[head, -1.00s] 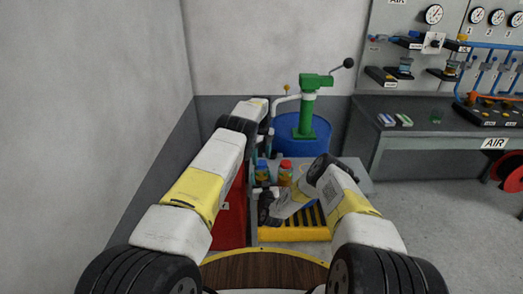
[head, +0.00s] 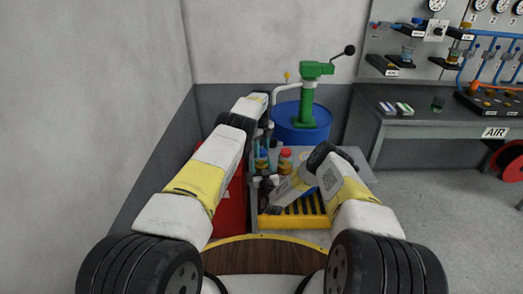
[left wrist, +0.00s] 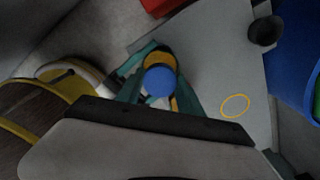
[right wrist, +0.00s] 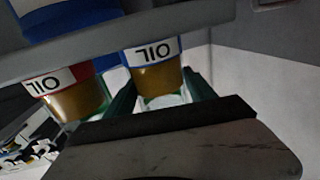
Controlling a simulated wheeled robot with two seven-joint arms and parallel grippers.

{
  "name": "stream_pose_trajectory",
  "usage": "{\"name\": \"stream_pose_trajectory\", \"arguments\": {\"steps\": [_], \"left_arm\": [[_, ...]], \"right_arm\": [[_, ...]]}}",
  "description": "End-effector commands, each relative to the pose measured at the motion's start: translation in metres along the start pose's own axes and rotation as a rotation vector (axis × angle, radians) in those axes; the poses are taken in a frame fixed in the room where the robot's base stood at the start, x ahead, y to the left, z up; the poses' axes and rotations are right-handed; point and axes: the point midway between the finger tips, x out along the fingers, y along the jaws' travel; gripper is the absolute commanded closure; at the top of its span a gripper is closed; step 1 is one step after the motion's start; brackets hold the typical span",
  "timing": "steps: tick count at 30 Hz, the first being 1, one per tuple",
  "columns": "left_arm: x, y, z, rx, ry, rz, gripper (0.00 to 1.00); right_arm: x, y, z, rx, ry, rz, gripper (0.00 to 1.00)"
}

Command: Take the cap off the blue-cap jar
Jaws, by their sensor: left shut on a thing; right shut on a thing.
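The blue-cap jar (head: 262,165) stands upright at the left of the grey table, holding amber oil. Its round blue cap (left wrist: 160,81) shows from above in the left wrist view. My left gripper (head: 266,143) reaches it from above; its teal fingers flank the cap and are shut on it. My right gripper (right wrist: 160,98) is shut on the jar's lower body from the robot's side; the jar's blue-edged OIL label (right wrist: 151,50) appears upside down there. In the head view the right gripper's fingers are largely hidden.
A jar with a red cap (head: 286,154) stands close on the right of it. A yellow-black striped platform (head: 300,222) lies in front, a red cabinet (head: 228,210) at the left. A blue drum with a green pump (head: 310,95) stands behind. A yellow ring (left wrist: 235,105) marks bare tabletop.

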Motion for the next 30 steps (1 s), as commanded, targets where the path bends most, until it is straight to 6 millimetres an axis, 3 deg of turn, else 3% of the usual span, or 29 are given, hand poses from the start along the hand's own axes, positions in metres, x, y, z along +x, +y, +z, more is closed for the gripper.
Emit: {"name": "stream_pose_trajectory", "arguments": {"steps": [5, 30], "left_arm": [[-0.0006, 0.0000, 0.0001, -0.229, 0.001, -0.001, 1.00], [-0.0019, -0.0005, 0.0002, -2.146, 0.001, -0.002, 1.00]], "right_arm": [[0.0003, 0.0000, -0.0006, 0.000, 0.001, 0.000, 1.00], [0.0001, -0.0002, -0.0004, 0.000, 0.001, 0.000, 1.00]]}}
